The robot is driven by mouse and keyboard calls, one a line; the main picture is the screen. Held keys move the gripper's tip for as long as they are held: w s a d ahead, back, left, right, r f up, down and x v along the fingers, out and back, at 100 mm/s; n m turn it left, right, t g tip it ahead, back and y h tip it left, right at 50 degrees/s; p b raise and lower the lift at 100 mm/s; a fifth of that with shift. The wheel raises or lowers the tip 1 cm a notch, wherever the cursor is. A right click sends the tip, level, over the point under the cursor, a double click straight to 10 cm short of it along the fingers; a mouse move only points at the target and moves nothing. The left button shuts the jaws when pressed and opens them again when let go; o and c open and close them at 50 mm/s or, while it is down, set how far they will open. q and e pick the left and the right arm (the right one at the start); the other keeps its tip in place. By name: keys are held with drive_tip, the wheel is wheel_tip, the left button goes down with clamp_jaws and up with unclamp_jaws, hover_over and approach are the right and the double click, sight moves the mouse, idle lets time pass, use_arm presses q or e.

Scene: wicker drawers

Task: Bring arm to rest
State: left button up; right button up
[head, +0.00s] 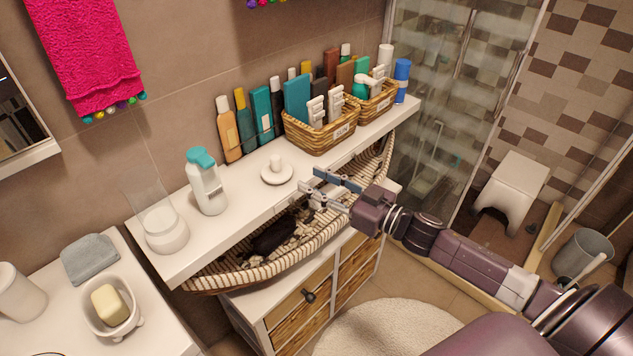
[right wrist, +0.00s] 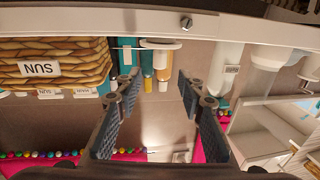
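My right gripper (head: 310,184) is open and empty. It is beside the front edge of the white shelf (head: 240,210), close to a small round white dish (head: 277,175). In the right wrist view, the fingers of this gripper (right wrist: 158,88) stand apart with nothing between them; that picture looks upside down. My right arm reaches in from the lower right. The wicker drawers (head: 291,308), with a dark round knob, are below the shelf and look shut. My left gripper is not in view.
Wicker baskets of bottles (head: 322,139) and a white teal-capped bottle (head: 207,187) stand on the shelf. A long striped basket (head: 225,277) lies under it. The floor by a round rug (head: 385,330) is clear. A glass shower (head: 440,110) is behind.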

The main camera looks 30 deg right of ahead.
idle(0.3)
drive_tip(key=s+a+f+m+g+h, duration=0.1)
drive_tip(key=s+f+m+g+h, duration=0.4)
drive_tip(key=s+f+h, duration=0.55)
drive_tip(key=s+a+f+n+g+y, duration=0.1)
drive_tip(key=s+a+f+g, duration=0.2)
drive_tip(key=s, duration=0.7)
drive_tip(key=s+a+f+g+y, duration=0.1)
drive_tip(key=s+a+f+g, duration=0.2)
drive_tip(key=s, duration=0.7)
wheel_tip(320, 180, down, 26)
drive_tip(key=d+g, duration=0.1)
drive_tip(key=g, duration=0.2)
drive_tip(key=s+d+f, duration=0.1)
drive_tip(key=s+f, duration=0.7)
drive_tip(key=s, duration=0.1)
drive_tip(key=s+d+f, duration=0.2)
drive_tip(key=s+f, duration=0.7)
drive_tip(key=shift+s+d+n+g, duration=0.25)
drive_tip(key=shift+n+g, duration=0.05)
drive_tip(key=shift+g, duration=0.1)
